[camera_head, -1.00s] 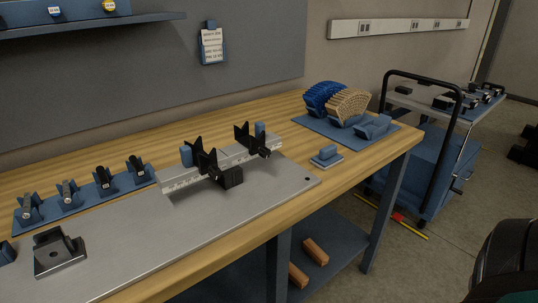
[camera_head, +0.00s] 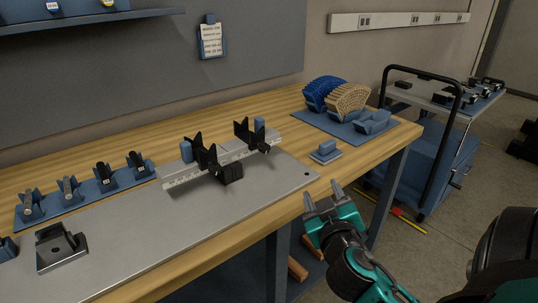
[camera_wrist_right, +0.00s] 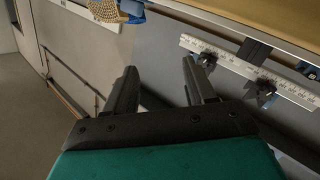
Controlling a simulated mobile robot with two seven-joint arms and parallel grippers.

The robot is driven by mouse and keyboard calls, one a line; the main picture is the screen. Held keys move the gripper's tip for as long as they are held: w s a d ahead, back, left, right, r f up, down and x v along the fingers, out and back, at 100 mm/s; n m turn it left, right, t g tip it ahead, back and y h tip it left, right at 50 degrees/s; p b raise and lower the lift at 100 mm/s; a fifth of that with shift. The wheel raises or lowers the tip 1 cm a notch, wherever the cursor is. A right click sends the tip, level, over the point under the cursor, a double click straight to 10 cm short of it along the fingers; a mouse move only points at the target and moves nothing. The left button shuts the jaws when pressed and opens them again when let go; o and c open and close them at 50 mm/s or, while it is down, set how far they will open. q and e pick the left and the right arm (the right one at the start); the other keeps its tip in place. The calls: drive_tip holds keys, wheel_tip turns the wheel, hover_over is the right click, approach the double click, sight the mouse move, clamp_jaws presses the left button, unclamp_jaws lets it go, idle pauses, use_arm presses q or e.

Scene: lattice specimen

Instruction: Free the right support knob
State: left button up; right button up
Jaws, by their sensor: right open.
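The right support (camera_head: 243,131) is a black V-shaped holder on the ruled metal rail (camera_head: 185,178), with a dark knob (camera_head: 265,148) on its front side. A small blue block (camera_head: 259,125) stands beside it. The left support (camera_head: 200,157) is a similar black holder, with a black block at its foot. In the wrist view the rail (camera_wrist_right: 240,66) lies at upper right, with dark knobs along it. My right gripper (camera_head: 322,194) is open and empty, off the table's front edge, right of and nearer than the knob. It also shows in the wrist view (camera_wrist_right: 160,68). My left gripper is not in view.
A blue pad (camera_head: 325,157) with a small block lies near the front edge. Blue and tan lattice pieces (camera_head: 348,98) sit on a mat at the back right. A cart (camera_head: 430,150) stands right of the table. Several clamps (camera_head: 104,176) line the left.

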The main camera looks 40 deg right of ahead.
sight(267, 150)
drive_tip(key=w+r+n+t+y, duration=0.4)
drive_tip(key=r+n+t+y, duration=0.15)
drive_tip(key=n, duration=0.25)
drive_tip(key=w+f+n+y, duration=0.1)
drive_tip(key=w+n, duration=0.1)
drive_tip(key=w, duration=0.2)
drive_tip(key=w+f+n+g+y, duration=0.1)
drive_tip(key=w+y, duration=0.1)
drive_tip(key=w, duration=0.3)
drive_tip(key=w+f+n+y, duration=0.1)
drive_tip(key=w+n, duration=0.1)
drive_tip(key=w, duration=0.3)
drive_tip(key=shift+w+d+f+n+g, duration=0.1)
drive_tip(key=shift+f+n+g, duration=0.15)
drive_tip(key=shift+f+n, duration=0.05)
drive_tip(key=shift+c, duration=0.2)
clamp_jaws()
